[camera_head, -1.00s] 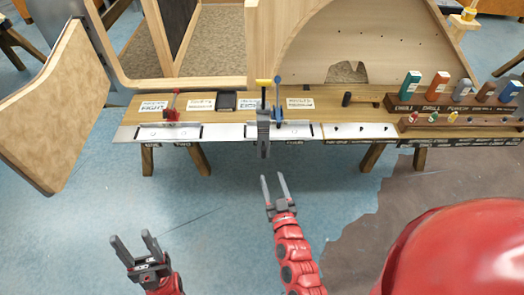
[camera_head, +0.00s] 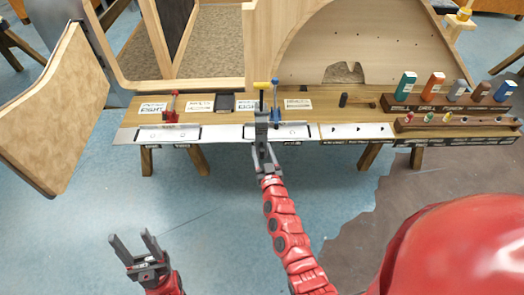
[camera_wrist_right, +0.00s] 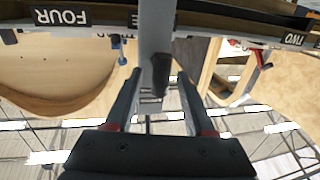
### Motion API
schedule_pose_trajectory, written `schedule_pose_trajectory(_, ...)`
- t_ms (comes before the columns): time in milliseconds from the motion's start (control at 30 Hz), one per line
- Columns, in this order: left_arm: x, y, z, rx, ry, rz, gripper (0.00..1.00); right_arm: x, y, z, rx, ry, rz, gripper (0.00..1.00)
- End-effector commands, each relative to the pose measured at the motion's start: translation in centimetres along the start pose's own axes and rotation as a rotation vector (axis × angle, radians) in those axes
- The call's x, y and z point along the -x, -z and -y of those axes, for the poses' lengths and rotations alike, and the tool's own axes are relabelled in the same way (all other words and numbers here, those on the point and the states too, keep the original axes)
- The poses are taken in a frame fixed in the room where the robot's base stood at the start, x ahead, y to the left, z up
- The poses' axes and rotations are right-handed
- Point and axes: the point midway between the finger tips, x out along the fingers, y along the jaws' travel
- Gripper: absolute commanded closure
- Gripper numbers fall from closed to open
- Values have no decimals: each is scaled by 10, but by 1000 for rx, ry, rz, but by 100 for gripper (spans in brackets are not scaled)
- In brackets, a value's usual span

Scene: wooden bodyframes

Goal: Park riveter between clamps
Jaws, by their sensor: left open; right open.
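The riveter (camera_head: 262,122) is grey with a yellow top. It stands at the bench's front edge, with its grey handle hanging over the edge, just left of the blue clamp (camera_head: 276,104). The red clamp (camera_head: 171,108) is farther left on the bench. My right gripper (camera_head: 264,158) is open at the lower end of the riveter's handle. In the right wrist view, the grey handle (camera_wrist_right: 157,60) lies between the open fingers (camera_wrist_right: 156,95), with gaps on both sides. My left gripper (camera_head: 131,240) is open and empty above the floor, at lower left.
The wooden bench (camera_head: 225,128) has a pale front strip and white labels. A rack of coloured bottles (camera_head: 450,100) stands at right. Large wooden frames rise behind, and a wooden panel (camera_head: 55,110) leans at left.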

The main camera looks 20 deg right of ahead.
Motion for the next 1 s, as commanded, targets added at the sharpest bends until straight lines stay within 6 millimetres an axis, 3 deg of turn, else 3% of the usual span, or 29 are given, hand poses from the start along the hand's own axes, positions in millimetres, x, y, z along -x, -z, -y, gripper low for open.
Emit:
schedule_pose_trajectory(100, 0, 0, 0, 0, 0, 0, 46, 0, 0, 0, 0, 0, 0, 48)
schedule_pose_trajectory(400, 0, 0, 0, 0, 0, 0, 46, 0, 0, 0, 0, 0, -1, 100)
schedule_pose_trajectory(1000, 0, 0, 0, 0, 0, 0, 46, 0, 0, 0, -1, 0, -1, 100)
